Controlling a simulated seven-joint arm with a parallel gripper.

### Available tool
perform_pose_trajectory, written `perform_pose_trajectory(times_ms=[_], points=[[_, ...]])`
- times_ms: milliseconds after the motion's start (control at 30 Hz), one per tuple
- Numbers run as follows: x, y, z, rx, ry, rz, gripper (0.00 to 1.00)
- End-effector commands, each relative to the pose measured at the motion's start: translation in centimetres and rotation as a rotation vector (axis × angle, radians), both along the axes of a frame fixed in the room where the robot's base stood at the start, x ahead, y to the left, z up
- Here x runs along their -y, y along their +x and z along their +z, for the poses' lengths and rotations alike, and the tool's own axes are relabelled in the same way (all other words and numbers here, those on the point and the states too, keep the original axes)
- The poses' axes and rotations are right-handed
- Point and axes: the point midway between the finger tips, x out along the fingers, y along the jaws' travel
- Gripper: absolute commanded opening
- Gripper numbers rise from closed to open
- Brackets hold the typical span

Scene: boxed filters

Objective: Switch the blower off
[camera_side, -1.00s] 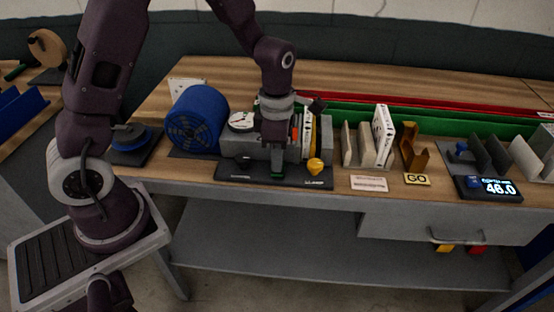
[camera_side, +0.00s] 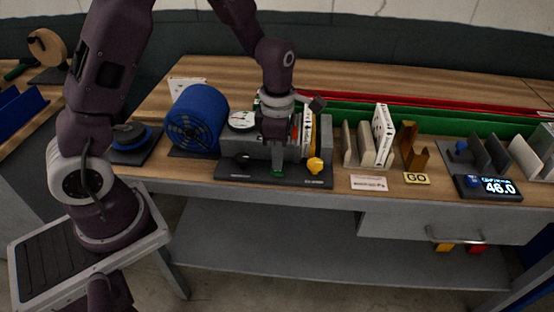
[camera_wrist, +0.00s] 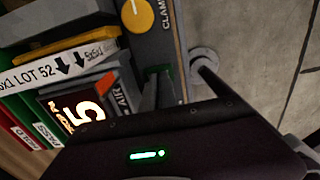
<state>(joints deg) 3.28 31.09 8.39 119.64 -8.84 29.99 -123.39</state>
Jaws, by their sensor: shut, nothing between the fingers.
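The blue blower drum (camera_side: 197,118) stands at the left of the grey test fixture (camera_side: 240,150). On the fixture's dark front plate (camera_side: 235,171) is a small green-lit switch (camera_side: 278,172). In the wrist view the green switch (camera_wrist: 157,70) sits beside the word AIR and is partly hidden by my fingers. My gripper (camera_side: 277,145) is shut and empty, pointing down just above and behind the switch. My fingers also show in the wrist view (camera_wrist: 162,92); I cannot tell whether they touch the switch.
A yellow clamp knob (camera_side: 315,165) is close on the right of my gripper, also seen in the wrist view (camera_wrist: 138,15). A boxed filter (camera_wrist: 65,60) stands in the fixture behind. A round gauge (camera_side: 241,120) is at left. A display (camera_side: 489,187) reads 46.0.

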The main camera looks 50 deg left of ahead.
Motion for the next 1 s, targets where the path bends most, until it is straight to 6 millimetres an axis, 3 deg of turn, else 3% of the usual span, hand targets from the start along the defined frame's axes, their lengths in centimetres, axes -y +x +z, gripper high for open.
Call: perform_pose_trajectory(times_ms=[333,433,800,1000], points=[[-0.2,0.2,0.2,0.002,0.001,0.001,0.0],[-0.2,0.3,1.1,0.004,0.001,0.0,0.0],[-0.2,0.3,9.8,0.008,0.001,0.0,0.0],[-0.2,0.2,13.1,0.005,0.002,0.001,0.0]])
